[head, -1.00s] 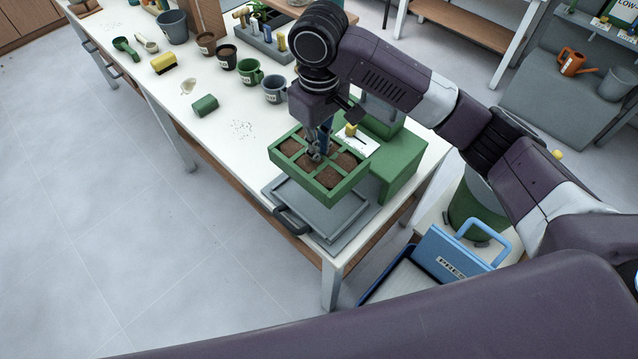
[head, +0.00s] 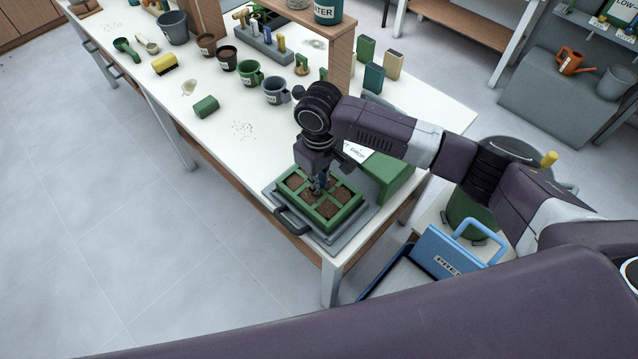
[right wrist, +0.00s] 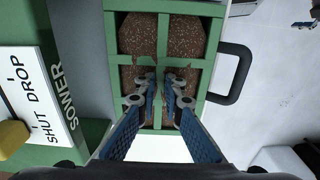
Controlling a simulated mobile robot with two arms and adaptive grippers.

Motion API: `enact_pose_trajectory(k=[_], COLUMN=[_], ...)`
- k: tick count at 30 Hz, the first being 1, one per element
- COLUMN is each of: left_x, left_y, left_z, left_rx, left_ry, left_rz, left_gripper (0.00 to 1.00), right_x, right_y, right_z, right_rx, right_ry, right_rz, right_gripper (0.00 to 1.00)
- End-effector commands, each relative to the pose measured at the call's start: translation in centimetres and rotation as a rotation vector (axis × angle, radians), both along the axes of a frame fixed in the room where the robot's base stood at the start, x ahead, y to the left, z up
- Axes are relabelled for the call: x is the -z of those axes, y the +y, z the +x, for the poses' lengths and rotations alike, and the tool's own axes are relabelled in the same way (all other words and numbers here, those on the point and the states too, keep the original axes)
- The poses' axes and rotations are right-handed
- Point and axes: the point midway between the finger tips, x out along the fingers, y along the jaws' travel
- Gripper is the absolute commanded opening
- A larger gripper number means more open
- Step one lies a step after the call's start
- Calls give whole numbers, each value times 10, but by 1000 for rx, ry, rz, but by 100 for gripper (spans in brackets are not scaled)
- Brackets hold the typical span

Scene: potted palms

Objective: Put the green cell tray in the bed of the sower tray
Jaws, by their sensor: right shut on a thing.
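The green cell tray (head: 346,214), with brown soil in its cells, is level and lined up over the grey bed of the sower tray (head: 345,238). It appears to sit in or just above the bed; I cannot tell if it touches the bottom. My right gripper (head: 318,187) points down and is shut on the tray's middle divider. In the right wrist view the fingers (right wrist: 162,88) pinch that divider between soil cells of the green tray (right wrist: 213,45). The sower tray's dark handle (head: 290,220) sticks out front left. My left gripper is not in view.
A blue press (head: 447,252) is at lower right.

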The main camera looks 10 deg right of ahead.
Motion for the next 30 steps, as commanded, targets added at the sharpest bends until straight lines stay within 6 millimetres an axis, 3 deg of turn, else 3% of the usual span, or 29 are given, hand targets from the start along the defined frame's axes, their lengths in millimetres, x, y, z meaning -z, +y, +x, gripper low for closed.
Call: enact_pose_trajectory(k=[5,6,10,20,23,30], left_x=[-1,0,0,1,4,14], left_y=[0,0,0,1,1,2], left_z=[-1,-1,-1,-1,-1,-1], left_rx=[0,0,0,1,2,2], left_ry=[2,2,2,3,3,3], left_rz=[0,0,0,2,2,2], left_gripper=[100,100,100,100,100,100], right_x=[2,2,2,-2,-12,-62], right_y=[0,0,0,0,1,1], right_z=[0,0,0,1,1,2], right_rx=[0,0,0,0,-1,-1], right_ry=[1,1,0,-2,-4,-6], right_rz=[1,1,0,0,1,2], right_gripper=[0,13,26,26,26,26])
